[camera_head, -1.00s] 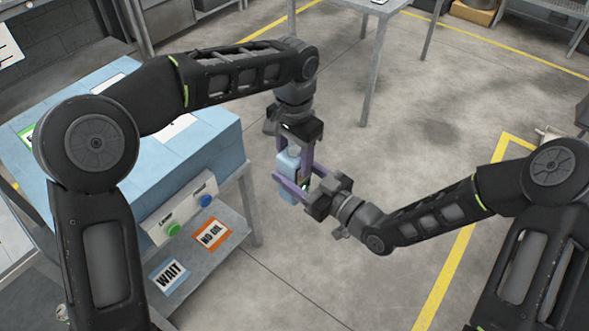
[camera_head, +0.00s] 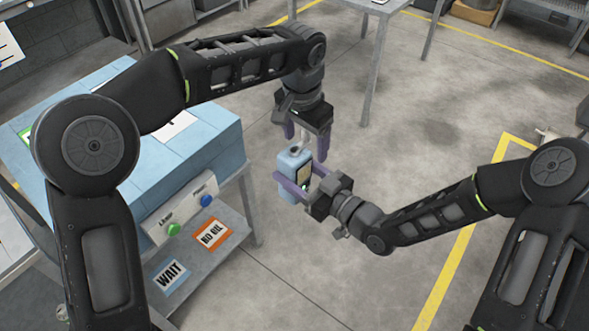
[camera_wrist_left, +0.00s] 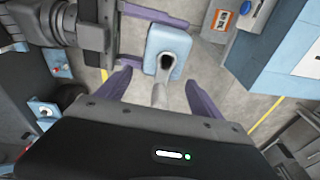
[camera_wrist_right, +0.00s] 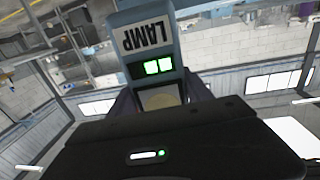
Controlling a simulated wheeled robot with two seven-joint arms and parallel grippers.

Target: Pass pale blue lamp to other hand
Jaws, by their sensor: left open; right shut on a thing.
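The pale blue lamp (camera_head: 288,165) is held upright in the air between my two arms. My right gripper (camera_head: 306,178) is shut on its body from the right, one purple finger on each side. My left gripper (camera_head: 306,138) is above it, pointing down, open, fingers clear of the body. In the left wrist view the lamp's pale blue top (camera_wrist_left: 165,37) is ahead, and a grey neck-like part reaches between the open fingers. In the right wrist view the lamp (camera_wrist_right: 120,15) shows an upside-down LAMP label and lit green windows close to the palm.
A bench with a blue top (camera_head: 205,145) stands at the left, with a panel of green and blue buttons (camera_head: 180,210). Its lower shelf (camera_head: 195,262) bears a WAIT card (camera_head: 170,275) and a NO OIL card (camera_head: 212,234). Open floor lies around the lamp.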

